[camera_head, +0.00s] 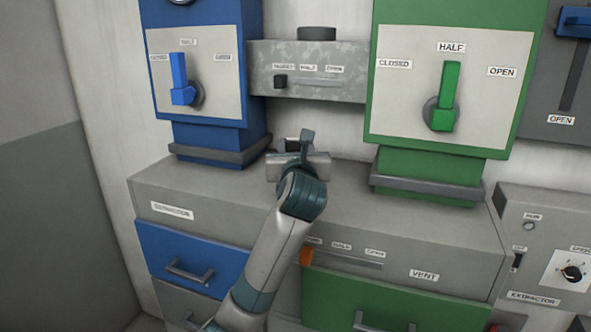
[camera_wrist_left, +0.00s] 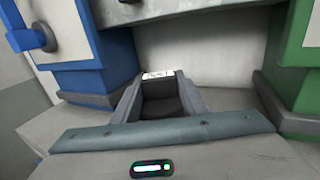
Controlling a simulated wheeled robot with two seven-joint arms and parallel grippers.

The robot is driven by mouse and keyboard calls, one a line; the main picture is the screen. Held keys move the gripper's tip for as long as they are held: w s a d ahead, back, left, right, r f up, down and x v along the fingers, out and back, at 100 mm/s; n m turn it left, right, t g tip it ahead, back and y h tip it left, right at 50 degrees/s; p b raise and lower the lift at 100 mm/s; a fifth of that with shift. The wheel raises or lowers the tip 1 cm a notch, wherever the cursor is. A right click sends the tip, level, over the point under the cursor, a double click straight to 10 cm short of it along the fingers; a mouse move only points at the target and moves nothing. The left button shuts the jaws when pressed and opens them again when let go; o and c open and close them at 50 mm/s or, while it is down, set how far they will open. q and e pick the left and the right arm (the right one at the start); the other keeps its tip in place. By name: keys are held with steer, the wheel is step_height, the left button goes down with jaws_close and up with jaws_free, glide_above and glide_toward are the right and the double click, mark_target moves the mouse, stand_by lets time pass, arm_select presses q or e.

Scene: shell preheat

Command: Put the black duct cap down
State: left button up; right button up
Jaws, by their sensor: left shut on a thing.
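My left gripper (camera_head: 294,146) reaches over the grey top of the lower cabinet, between the blue and green units. In the left wrist view its fingers (camera_wrist_left: 158,98) are shut on a dark piece, which I take to be the black duct cap (camera_wrist_left: 160,106). The cap sits between the two fingers and shows only in part; in the head view the gripper mostly hides it. Whether it touches the cabinet top is hard to tell. My right gripper is not in view.
The blue unit (camera_head: 207,120) stands left and the green unit (camera_head: 440,85) right, both with levers. The cabinet top (camera_head: 350,200) has bare room in front of the green unit.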

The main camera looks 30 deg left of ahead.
arm_select(q)
steer(key=shift+s+f, duration=0.1)
steer(key=shift+f, duration=0.95)
steer(key=shift+f+p, duration=0.8)
steer(key=shift+f, duration=1.25)
steer(key=o, duration=1.2)
